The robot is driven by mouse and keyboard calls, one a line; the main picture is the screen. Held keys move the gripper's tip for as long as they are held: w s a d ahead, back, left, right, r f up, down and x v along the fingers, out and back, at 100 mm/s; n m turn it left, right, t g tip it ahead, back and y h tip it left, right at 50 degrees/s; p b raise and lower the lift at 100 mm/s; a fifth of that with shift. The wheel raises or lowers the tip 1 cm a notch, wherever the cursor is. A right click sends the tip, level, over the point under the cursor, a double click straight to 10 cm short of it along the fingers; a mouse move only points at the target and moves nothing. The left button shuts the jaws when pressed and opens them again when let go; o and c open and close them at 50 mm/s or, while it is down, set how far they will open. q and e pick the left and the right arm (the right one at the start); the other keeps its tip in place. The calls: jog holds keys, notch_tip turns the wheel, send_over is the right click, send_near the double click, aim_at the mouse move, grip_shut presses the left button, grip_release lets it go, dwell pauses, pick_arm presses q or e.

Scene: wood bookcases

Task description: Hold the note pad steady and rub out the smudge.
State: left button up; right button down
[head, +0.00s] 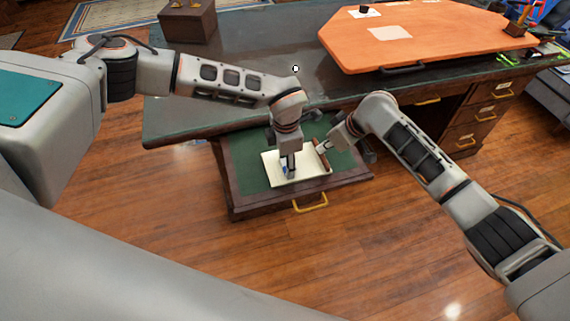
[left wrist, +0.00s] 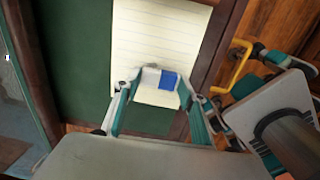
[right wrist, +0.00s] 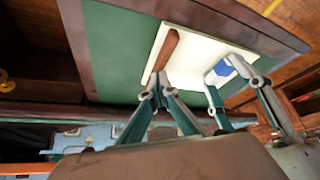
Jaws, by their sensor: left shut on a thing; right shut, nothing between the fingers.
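The note pad (head: 309,169), cream and lined with a brown binding strip (right wrist: 168,50), lies flat on the green lining of an open drawer. My left gripper (head: 289,173) points down over the pad, shut on a blue-and-white eraser (left wrist: 167,80); the eraser also shows in the right wrist view (right wrist: 222,68), low at the pad's surface. My right gripper (head: 322,148) is shut and empty, its fingertips (right wrist: 156,86) at the binding end of the pad; whether they press on it is unclear. I cannot make out the smudge clearly; the left fingers and eraser cover part of the page.
The drawer (head: 245,207) has raised wooden sides and a brass handle (head: 311,203). The dark desk top (head: 240,75) lies behind it, with an orange board (head: 430,35) at the right and a wooden box (head: 188,22) at the back. Green lining beside the pad is bare.

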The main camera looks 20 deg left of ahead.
pick_arm(q)
jog(key=shift+w+a+f, duration=0.1)
jog(key=shift+w+a, duration=0.65)
jog(key=shift+w, duration=0.3)
jog(key=shift+w+a+f, duration=0.1)
jog(key=shift+w+a, duration=0.6)
jog(key=shift+w, duration=0.35)
jog(key=shift+w+a, duration=0.2)
jog(key=shift+a, duration=0.1)
jog(key=shift+s+d+r, duration=0.1)
jog(key=shift+s+d, duration=0.45)
jog(key=shift+s, duration=0.2)
jog(key=shift+s+d+r, duration=0.1)
jog(key=shift+s+d, duration=0.4)
jog(key=shift+s, duration=0.25)
jog(key=shift+s+d+f, duration=0.1)
jog(key=shift+s+d, duration=0.4)
jog(key=shift+s, duration=0.3)
jog(key=shift+s+d+f, duration=0.1)
jog(key=shift+s+d, duration=0.4)
jog(key=shift+s, duration=0.25)
jog(key=shift+r, duration=0.1)
jog(key=shift+r, duration=2.7)
jog(key=shift+d, duration=0.2)
